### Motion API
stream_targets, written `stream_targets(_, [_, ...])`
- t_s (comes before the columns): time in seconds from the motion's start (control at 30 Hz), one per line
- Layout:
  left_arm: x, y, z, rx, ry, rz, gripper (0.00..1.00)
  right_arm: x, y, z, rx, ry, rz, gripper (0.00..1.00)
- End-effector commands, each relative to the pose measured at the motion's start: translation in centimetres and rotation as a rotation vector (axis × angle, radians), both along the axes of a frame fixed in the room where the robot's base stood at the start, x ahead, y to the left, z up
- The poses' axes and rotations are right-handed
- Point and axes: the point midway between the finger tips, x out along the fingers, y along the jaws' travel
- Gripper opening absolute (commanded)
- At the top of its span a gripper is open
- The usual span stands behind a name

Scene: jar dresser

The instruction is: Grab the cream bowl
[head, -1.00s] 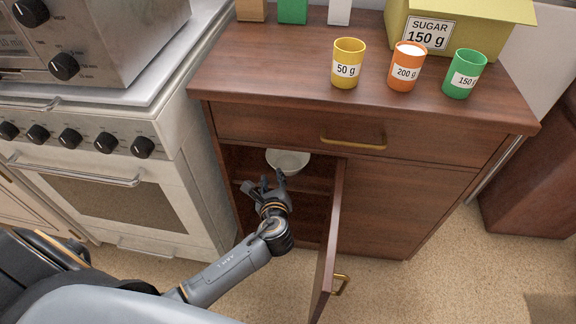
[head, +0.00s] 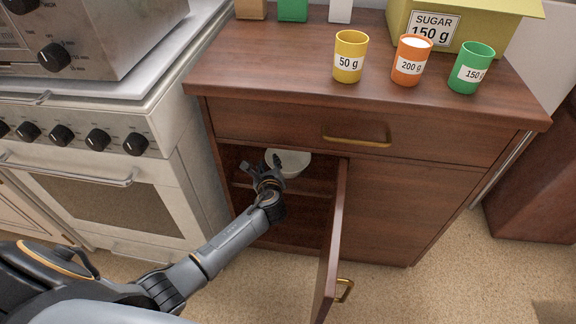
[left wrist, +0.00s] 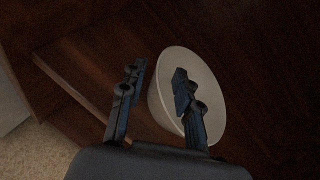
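The cream bowl (head: 296,164) stands on a shelf inside the open dresser compartment, under the drawer. My left gripper (head: 261,164) is at the compartment opening, in front of the bowl and partly over its left side. In the left wrist view the bowl (left wrist: 207,88) lies right of centre. My left gripper (left wrist: 156,72) is open there, with one finger left of the bowl and the other overlapping it. The near wall of the bowl shows between the fingers. Contact cannot be told. My right gripper is not in view.
The dresser door (head: 333,240) stands open just right of my left arm. The closed drawer with its brass handle (head: 357,140) is above the compartment. The stove (head: 100,180) is at the left. Yellow (head: 350,57), orange (head: 411,60) and green (head: 472,68) cups stand on top.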

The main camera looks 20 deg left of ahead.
Motion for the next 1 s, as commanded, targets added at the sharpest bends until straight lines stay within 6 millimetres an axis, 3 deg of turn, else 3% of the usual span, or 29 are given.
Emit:
stream_targets(0.1, [1.22,0.54,-0.54,0.0,-0.002,0.0,0.33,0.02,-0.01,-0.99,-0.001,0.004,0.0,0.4])
stream_targets(0.37, [1.48,0.67,-0.54,-0.002,-0.001,-0.002,0.33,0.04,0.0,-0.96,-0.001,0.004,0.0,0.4])
stream_targets(0.4, [1.47,0.67,-0.54,-0.002,-0.001,-0.002,0.31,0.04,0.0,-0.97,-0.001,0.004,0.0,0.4])
stream_targets(0.57, [1.47,0.66,-0.54,-0.002,-0.001,-0.002,0.0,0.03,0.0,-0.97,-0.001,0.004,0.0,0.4])
stream_targets(1.0, [1.43,0.65,-0.57,-0.001,0.0,-0.002,0.0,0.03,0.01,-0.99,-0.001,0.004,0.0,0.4])
